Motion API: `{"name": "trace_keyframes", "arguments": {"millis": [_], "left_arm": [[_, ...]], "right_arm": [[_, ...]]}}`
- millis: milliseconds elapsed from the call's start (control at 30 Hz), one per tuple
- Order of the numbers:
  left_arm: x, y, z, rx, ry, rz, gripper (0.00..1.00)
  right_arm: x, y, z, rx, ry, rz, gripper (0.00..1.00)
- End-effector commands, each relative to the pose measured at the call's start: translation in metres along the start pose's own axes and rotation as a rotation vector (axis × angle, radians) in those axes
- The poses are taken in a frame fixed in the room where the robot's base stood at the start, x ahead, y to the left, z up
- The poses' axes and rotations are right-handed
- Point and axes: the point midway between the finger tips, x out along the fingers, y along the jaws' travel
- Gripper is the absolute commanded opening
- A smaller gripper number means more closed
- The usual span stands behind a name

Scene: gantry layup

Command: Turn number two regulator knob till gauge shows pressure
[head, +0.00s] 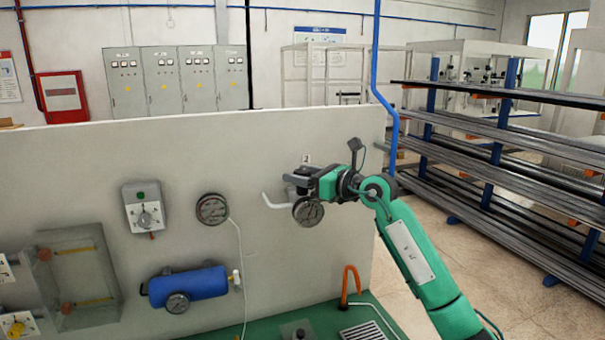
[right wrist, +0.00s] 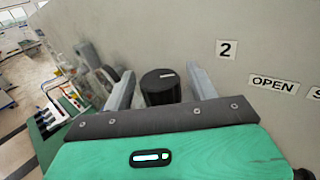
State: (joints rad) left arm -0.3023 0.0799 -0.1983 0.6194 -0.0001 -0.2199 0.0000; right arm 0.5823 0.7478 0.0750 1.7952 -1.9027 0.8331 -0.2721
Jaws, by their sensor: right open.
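The number two regulator has a dark round knob (right wrist: 160,88), seen in the right wrist view. A white "2" label (right wrist: 226,49) is on the panel beside it; it also shows in the head view (head: 307,158). My right gripper (head: 291,184) is open, with one finger on each side of the knob. I cannot tell whether the fingers touch it. A round gauge (head: 308,212) hangs just below the gripper in the head view; its needle is too small to read. The regulator body is mostly hidden by the gripper. My left gripper is not in view.
The grey panel (head: 250,150) also carries another gauge (head: 212,209), a grey control box (head: 145,208) and a blue tank (head: 195,287). A white pipe (head: 275,202) lies left of the gripper. An orange hose (head: 349,283) rises below. Racks of bars (head: 500,150) stand at right.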

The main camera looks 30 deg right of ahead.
Motion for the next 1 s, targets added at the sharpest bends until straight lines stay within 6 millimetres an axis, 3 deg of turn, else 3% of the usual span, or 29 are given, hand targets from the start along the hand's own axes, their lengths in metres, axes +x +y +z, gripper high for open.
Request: {"name": "trace_keyframes", "arguments": {"millis": [33, 200, 267, 1000], "left_arm": [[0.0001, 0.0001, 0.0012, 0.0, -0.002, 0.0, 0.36], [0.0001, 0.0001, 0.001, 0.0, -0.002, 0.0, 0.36], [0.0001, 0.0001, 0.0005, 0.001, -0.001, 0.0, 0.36], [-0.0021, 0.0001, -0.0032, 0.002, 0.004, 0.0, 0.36]], "right_arm": [[-0.0002, 0.0, 0.0, 0.0, 0.0, 0.0, 0.56], [-0.0003, 0.0, 0.0002, 0.0, 0.0, 0.0, 0.23], [-0.0004, 0.0, 0.0002, 0.0, 0.0, 0.0, 0.15], [-0.0005, -0.0001, 0.0004, -0.001, -0.001, -0.142, 0.15]]}}
